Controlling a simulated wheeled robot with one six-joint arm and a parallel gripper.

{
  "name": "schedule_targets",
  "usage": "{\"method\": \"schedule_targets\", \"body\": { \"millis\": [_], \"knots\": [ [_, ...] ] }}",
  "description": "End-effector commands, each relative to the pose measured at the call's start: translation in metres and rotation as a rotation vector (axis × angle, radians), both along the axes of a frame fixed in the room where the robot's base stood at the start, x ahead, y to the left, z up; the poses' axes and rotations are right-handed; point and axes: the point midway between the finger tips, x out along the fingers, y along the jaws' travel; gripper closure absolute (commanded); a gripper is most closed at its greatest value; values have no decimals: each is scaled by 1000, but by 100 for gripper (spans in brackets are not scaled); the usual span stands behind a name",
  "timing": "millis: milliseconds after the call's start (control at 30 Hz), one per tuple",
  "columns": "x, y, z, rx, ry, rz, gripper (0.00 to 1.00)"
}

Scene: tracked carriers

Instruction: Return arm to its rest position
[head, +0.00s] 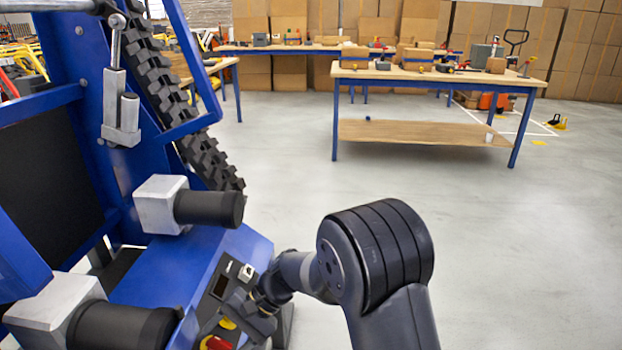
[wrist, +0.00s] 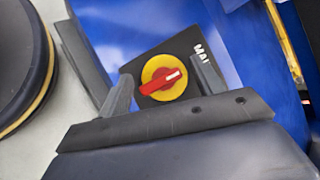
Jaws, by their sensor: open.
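My arm reaches from the lower right of the head view toward the blue machine's sloped control panel (head: 206,300). My gripper (head: 238,312) is close to that panel, and its fingertips are hard to make out there. In the wrist view my gripper (wrist: 160,82) is open, with its two fingers apart. A red and yellow rotary switch (wrist: 163,78) on a black plate marked "MAI" shows between the fingers. Its red handle lies nearly level, slightly tilted. I cannot tell whether the fingers touch it. Nothing is held.
The blue tracked carrier (head: 60,45) fills the left, with protruding grey-and-black cylinders (head: 208,208) beside my arm. A wooden workbench (head: 440,75) with tools stands farther back. The grey floor (head: 500,240) to the right is clear.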

Motion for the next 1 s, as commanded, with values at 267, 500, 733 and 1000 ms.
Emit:
{"method": "schedule_targets", "body": {
  "millis": [267,500,733,1000],
  "knots": [
    [-1,-1,-2,20,244,-292,36],
    [-1,-1,-1,36,438,-524,36],
    [-2,-1,1,51,605,-725,36],
    [-2,0,1,65,778,-933,36]
  ]
}}
